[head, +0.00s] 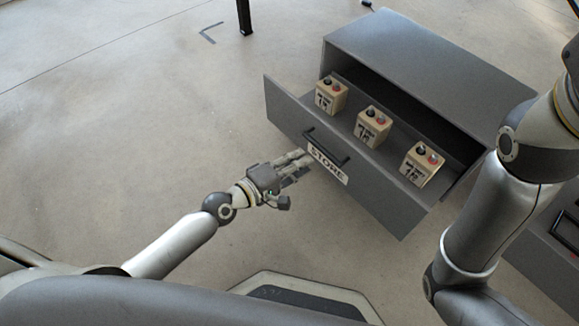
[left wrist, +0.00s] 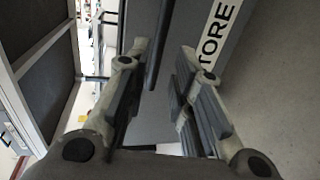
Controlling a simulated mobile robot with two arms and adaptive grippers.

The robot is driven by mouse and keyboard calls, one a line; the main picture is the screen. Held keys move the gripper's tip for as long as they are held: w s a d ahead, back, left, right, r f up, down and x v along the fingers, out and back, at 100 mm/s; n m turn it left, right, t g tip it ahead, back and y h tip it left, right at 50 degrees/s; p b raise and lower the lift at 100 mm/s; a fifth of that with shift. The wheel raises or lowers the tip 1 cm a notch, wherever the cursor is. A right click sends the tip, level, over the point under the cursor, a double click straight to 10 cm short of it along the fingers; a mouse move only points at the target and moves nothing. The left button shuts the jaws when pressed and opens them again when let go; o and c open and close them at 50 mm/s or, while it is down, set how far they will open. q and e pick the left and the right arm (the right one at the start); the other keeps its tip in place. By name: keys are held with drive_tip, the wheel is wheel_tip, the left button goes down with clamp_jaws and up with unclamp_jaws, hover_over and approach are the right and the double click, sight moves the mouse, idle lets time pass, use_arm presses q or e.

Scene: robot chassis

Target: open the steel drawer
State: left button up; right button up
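The grey steel drawer (head: 345,172) is pulled out of its cabinet (head: 430,60). Its front panel has a black bar handle (head: 326,148) and a white label reading STORE. Three beige battery-like blocks (head: 331,96) with red and black terminals stand inside it. My left gripper (head: 304,162) is in front of the drawer front, close below the handle and beside the label. In the left wrist view the fingers of my left gripper (left wrist: 158,95) are apart, with the dark handle bar (left wrist: 158,45) ahead near the left finger. My right arm shows at the right, but its gripper is out of view.
A dark grey unit with a black handle (head: 567,228) stands at the lower right. A dark post (head: 244,15) stands on the floor at the back. The concrete floor (head: 130,130) left of the drawer is clear.

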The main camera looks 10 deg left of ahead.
use_arm(q)
drive_tip(key=shift+v, duration=1.55)
